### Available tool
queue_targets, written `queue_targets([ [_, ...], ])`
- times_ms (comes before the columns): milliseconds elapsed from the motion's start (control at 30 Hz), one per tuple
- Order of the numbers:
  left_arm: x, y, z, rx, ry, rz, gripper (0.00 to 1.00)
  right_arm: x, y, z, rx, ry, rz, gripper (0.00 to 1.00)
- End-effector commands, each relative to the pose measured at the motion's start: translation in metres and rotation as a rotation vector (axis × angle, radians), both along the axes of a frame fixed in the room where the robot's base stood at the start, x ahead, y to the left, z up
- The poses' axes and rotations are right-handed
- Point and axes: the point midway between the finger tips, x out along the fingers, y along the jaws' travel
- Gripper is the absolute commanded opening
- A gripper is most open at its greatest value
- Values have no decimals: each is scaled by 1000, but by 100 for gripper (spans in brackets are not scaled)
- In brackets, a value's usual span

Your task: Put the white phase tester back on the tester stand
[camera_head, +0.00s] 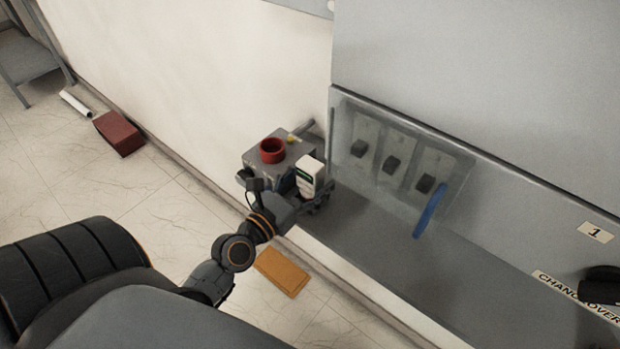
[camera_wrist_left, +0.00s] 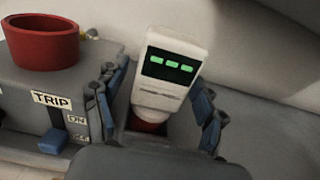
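The white phase tester (camera_head: 310,172) stands nearly upright beside a grey box in the head view. In the left wrist view the tester (camera_wrist_left: 170,68) leans slightly to the right, with a dark screen showing green bars. My left gripper (camera_head: 290,193) is at the tester. In the wrist view its fingers (camera_wrist_left: 158,112) are spread on both sides of the tester's lower body, with a visible gap at each side. A small red part (camera_wrist_left: 145,126) shows under the tester; whether it belongs to the tester or a stand I cannot tell.
The grey box (camera_head: 256,161) carries a red ring (camera_head: 272,150) and, in the wrist view, a TRIP label. A grey cabinet with a clear cover and a blue handle (camera_head: 429,212) stands right. An orange-brown block (camera_head: 282,271) and a dark red box (camera_head: 119,133) lie on the floor.

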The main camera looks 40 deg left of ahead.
Motion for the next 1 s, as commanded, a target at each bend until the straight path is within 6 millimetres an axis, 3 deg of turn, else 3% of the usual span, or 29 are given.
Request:
queue_targets([
  [267, -5, 1, 1, 1, 2, 0, 70, -1, 0, 0, 0, 2, 0, 40],
  [700, -84, 6, -3, 4, 5, -3, 70, -2, 0, -38, -1, 3, 0, 40],
  [1000, -115, 9, 0, 3, 2, -2, 70, -2, 0, -57, -1, 3, 0, 40],
])
